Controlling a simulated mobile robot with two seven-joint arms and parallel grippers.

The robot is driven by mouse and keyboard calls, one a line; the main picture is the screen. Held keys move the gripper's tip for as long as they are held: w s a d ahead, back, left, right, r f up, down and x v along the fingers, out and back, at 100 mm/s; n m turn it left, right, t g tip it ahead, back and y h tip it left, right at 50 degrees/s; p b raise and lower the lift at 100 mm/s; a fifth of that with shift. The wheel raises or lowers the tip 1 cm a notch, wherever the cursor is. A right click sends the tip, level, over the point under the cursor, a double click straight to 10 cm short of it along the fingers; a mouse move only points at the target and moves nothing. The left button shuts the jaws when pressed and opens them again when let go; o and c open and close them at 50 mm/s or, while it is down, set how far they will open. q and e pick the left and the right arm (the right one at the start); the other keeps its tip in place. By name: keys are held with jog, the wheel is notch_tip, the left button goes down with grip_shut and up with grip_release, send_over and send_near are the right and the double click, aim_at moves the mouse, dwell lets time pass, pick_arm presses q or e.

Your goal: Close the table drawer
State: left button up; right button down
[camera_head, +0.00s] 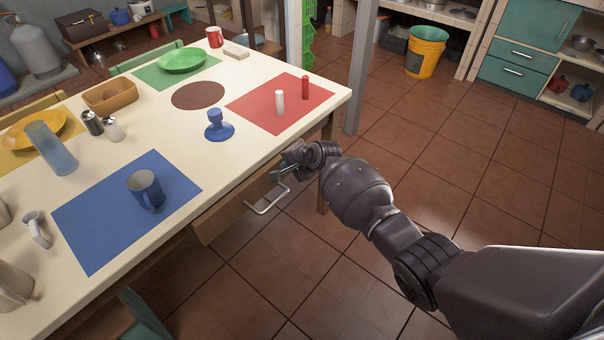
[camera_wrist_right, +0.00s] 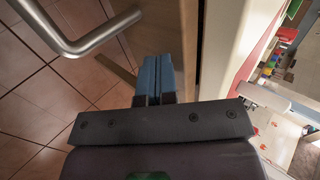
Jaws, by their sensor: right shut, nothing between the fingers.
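The table drawer (camera_head: 222,217) has a wooden front and stands out from under the near side of the white table (camera_head: 232,170). Its metal bar handle (camera_head: 268,201) also shows at the upper left of the right wrist view (camera_wrist_right: 92,40). My right gripper (camera_head: 281,172) is at the table's edge, just beyond the handle and above the drawer's far end. In the right wrist view its blue fingertips (camera_wrist_right: 159,75) are together with nothing between them, beside the wooden drawer front (camera_wrist_right: 118,65). Whether they touch the drawer, I cannot tell. My left gripper does not show.
On the table are a blue mug (camera_head: 145,188), a blue stand (camera_head: 218,126), white and red shakers (camera_head: 279,102), a brown basket (camera_head: 110,96) and a green plate (camera_head: 183,60). A table leg (camera_head: 327,135) stands behind my right gripper. The tiled floor to the right is free.

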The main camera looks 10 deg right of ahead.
jog(key=shift+w+a+b, duration=0.3)
jog(key=shift+w+a, duration=0.45)
jog(key=shift+w, duration=0.2)
